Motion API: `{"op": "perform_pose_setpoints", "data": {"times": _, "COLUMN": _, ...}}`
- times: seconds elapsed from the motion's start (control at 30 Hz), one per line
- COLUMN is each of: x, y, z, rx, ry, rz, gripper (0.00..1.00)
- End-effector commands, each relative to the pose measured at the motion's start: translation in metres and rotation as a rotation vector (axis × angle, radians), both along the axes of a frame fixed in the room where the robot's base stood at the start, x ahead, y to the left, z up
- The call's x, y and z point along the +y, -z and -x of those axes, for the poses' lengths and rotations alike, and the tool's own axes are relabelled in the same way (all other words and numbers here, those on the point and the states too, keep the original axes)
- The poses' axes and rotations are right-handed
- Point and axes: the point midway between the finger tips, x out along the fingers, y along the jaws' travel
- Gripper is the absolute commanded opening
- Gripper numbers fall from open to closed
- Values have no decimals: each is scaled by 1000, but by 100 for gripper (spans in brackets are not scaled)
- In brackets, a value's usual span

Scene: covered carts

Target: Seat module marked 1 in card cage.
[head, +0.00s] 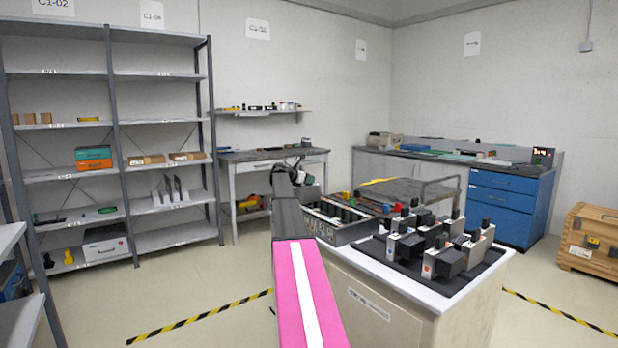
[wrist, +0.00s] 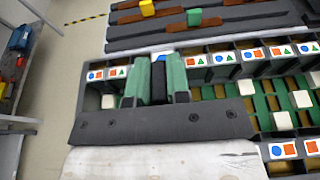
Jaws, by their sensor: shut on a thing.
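The card cage (head: 338,232) is a dark open box with rows of slots on the cart. In the head view my gripper (head: 291,172) is small and dark above the cage's left end.
Several grey-and-black modules (head: 440,254) with knobs stand on a dark mat at the cart's right. Long dark rails with yellow and green blocks (wrist: 194,17) lie beyond the cage. A shelf rack (head: 115,140) stands left, a workbench (head: 270,156) behind. Floor left of the cart is clear.

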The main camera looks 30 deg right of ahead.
Motion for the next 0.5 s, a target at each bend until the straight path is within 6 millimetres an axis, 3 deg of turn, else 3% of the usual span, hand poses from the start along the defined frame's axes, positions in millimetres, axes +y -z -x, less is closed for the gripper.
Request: {"op": "perform_pose_setpoints", "data": {"times": 0.5, "x": 0, "y": 29, "z": 0, "rx": 0, "ry": -1, "rz": 1, "gripper": 0}}
